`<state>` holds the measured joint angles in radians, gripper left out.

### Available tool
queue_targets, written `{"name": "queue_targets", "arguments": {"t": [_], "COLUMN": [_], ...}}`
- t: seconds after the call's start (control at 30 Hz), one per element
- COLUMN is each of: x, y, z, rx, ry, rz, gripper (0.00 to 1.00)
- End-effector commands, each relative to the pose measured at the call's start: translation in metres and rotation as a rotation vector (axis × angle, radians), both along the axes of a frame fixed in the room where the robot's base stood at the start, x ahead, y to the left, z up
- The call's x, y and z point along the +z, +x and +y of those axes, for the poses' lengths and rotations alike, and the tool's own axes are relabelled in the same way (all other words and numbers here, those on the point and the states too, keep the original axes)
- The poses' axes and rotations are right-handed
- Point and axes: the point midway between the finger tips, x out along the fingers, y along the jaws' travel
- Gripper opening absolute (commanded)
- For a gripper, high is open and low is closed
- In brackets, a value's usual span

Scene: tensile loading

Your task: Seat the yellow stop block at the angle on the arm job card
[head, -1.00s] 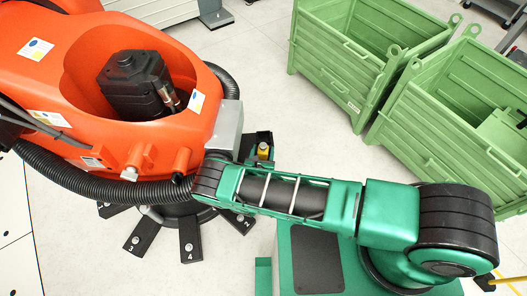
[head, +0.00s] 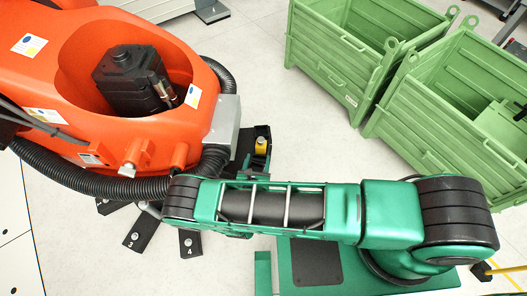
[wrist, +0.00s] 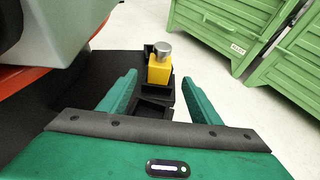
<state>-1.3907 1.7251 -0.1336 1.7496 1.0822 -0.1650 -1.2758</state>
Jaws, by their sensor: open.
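The yellow stop block (wrist: 159,72) has a silver knob on top and stands upright in a black holder (wrist: 151,92) in the wrist view. It also shows small in the head view (head: 261,145), just right of the orange robot. My gripper (wrist: 158,77) is open, with its two green fingers apart. The block is ahead of and between the fingers in the picture; I cannot tell the exact gap. The gripper is mostly hidden by my green arm in the head view. No job card is readable in either view.
A large orange robot arm (head: 185,75) with a black hose fills the left. Black numbered arms, with 3 and 4 readable (head: 190,243), fan out below it. Two green bins (head: 350,55) stand at the right. Pale floor between the bins and orange robot is clear.

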Motion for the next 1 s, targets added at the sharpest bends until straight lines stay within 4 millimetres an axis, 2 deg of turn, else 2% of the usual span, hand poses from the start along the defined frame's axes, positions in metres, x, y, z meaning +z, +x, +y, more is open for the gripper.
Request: {"name": "queue_targets", "arguments": {"t": [0.33,0.47,0.57,0.77,1.0], "x": [0.004,0.021,0.045,0.102,0.178], "y": [-0.001,0.012,0.029,0.061,0.091], "z": [0.0,-0.005,-0.015,-0.049,-0.11], "rx": [-0.009,-0.087,-0.198,-0.462,-0.814], "ry": [0.007,0.056,0.124,0.285,0.495], "rz": [-0.001,-0.002,-0.005,-0.019,-0.055], "gripper": [0.58,0.58,0.58,0.58,0.58]}}
